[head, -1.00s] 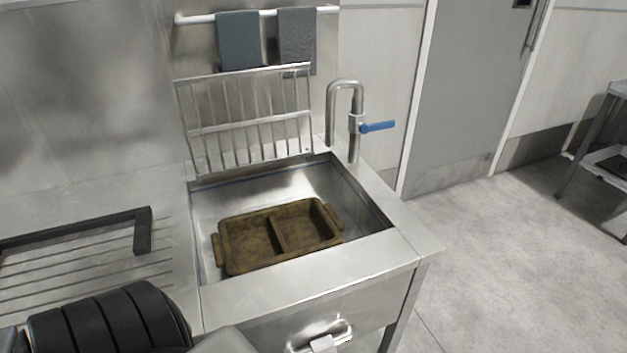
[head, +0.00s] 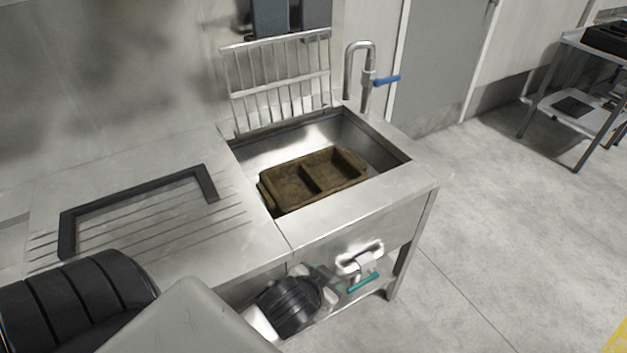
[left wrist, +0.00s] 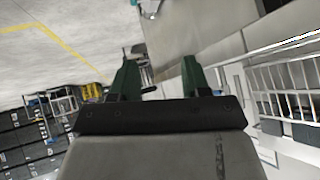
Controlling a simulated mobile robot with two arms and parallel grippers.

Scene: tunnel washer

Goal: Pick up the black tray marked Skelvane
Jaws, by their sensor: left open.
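No marking reading Skelvane is legible in either view. Dark tray-like items show at the far right of the head view: a black one (head: 607,38) on top of a metal rack and a flat one (head: 573,106) on its lower shelf. A brown, dirty-looking two-compartment tray (head: 313,179) lies in the sink. My left gripper (left wrist: 160,72) is open and empty in the left wrist view, its green fingers apart. In the head view it appears low in front of the sink (head: 341,281). My right gripper is not in view.
The sink unit (head: 360,212) has a raised wire rack (head: 277,85) and a tap with a blue lever (head: 386,81). A black angular frame (head: 68,236) lies on the drainboard. The floor (head: 490,220) between sink and metal rack (head: 540,100) is clear. Dark crates (left wrist: 25,140) show in the wrist view.

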